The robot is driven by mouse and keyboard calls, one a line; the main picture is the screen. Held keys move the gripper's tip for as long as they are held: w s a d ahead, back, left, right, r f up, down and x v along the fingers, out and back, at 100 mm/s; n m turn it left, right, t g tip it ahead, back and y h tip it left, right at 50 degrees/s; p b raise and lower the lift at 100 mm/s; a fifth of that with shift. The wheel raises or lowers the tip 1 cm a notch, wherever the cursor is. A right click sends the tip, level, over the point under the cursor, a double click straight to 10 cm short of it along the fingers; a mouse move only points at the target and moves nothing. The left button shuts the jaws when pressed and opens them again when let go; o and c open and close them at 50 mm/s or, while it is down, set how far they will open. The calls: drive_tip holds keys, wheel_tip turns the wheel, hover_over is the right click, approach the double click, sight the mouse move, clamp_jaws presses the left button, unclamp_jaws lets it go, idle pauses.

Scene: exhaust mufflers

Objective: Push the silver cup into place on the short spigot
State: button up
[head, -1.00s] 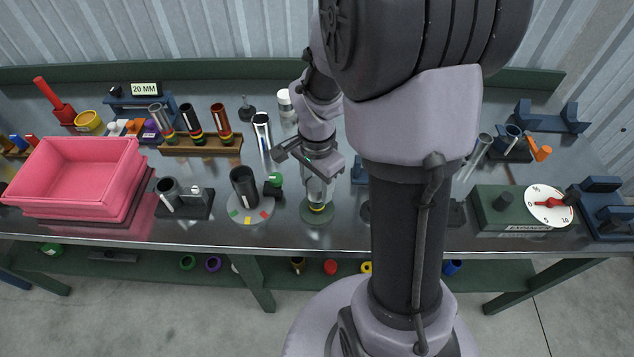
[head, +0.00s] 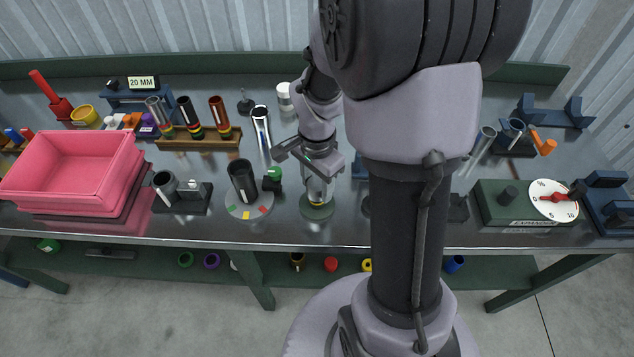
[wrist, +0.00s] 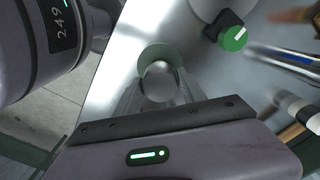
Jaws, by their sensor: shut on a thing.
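The silver cup (head: 317,191) is upright between the fingers of my gripper (head: 318,184), over the round green base (head: 317,212). In the wrist view the cup's rounded silver end (wrist: 159,80) sits between the fingers, with the green base (wrist: 160,49) behind it. My gripper is shut on the cup. A thin yellow band (head: 317,204) shows just under the cup, low on the short spigot. The rest of the spigot is hidden, so I cannot tell how far down the cup sits.
A turntable with a dark cylinder (head: 241,181) and a green knob (head: 274,174) stand close on the left. A leaning silver tube (head: 261,127) is behind. The pink bin (head: 72,168) is far left. The expander box (head: 507,205) is on the right. The bench's front edge is close.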

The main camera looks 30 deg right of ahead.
idle(0.3)
drive_tip(key=o, duration=1.3)
drive_tip(key=shift+o, duration=0.2)
wheel_tip(320, 180, up, 17)
drive_tip(key=p, duration=0.7)
drive_tip(key=s+a+r+n+t+y+b, duration=0.2)
drive_tip(key=s+a+n+t+b, duration=0.3)
drive_tip(key=s+a+n, duration=0.6)
drive_tip(key=a+r+b, duration=0.1)
drive_tip(key=a, duration=0.2)
drive_tip(key=shift+s+a+t, duration=0.2)
drive_tip(key=shift+a+t, duration=0.1)
drive_tip(key=shift+t, duration=0.1)
